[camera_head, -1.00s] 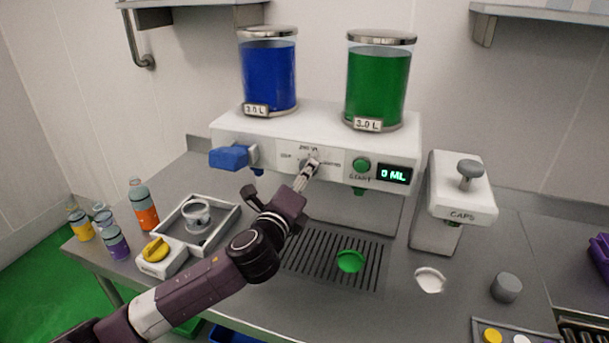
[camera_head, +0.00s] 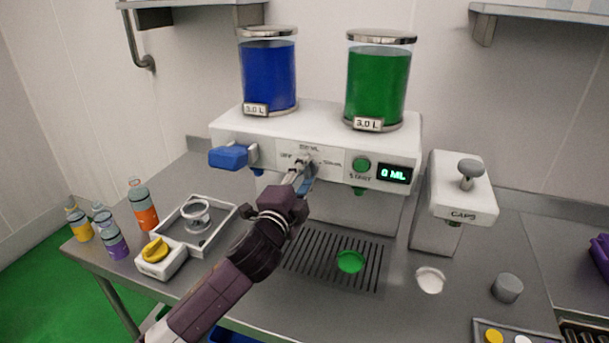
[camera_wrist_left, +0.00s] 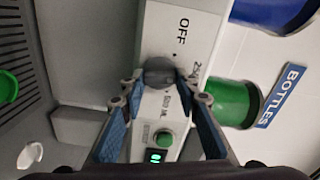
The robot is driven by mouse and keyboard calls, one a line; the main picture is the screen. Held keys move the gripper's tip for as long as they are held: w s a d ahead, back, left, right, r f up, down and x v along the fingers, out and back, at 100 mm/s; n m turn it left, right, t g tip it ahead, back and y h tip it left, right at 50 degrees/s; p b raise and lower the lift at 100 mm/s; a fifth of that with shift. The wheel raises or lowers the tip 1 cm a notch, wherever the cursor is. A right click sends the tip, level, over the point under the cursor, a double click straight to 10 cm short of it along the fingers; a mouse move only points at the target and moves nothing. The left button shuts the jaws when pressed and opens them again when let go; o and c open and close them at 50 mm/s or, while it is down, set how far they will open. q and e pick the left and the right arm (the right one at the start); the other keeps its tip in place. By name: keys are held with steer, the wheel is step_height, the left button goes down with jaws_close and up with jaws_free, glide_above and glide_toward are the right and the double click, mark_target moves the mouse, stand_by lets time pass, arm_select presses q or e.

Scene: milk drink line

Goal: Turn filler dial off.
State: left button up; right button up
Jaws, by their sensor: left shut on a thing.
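The filler machine (camera_head: 240,127) is a white unit with a grey dial on its front panel, and the dial (camera_wrist_left: 160,72) shows clearly in the left wrist view. Printed around the dial are an OFF mark (camera_wrist_left: 182,31), a 250 mark and a 500 ML mark. My left gripper (camera_head: 305,170) reaches up to the panel from below. In the left wrist view its two blue-padded fingers (camera_wrist_left: 160,88) are on either side of the dial, shut on it. The fingers cover most of the dial in the head view, and which mark it points to is unclear. My right gripper is not in view.
A green start button (camera_head: 361,165) and a 0 ML display (camera_head: 394,174) sit right of the dial. A blue lever (camera_head: 229,157) sticks out at the left. The caps dispenser (camera_head: 462,190) stands at the right. A drip grate (camera_head: 325,262) lies below.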

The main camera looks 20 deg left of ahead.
arm_select(q)
steer(key=n, duration=0.3)
steer(key=n+p, duration=0.1)
steer(key=n, duration=0.5)
steer(key=shift+a+r, duration=0.15)
steer(key=shift+r, duration=0.2)
steer(key=shift+n, duration=0.3)
steer(key=o, duration=0.9)
steer(key=shift+o, duration=1.3)
steer(key=shift+w, duration=0.15)
steer(key=shift+f, duration=0.25)
steer(key=s, duration=1.2)
steer(key=shift+a, duration=0.15)
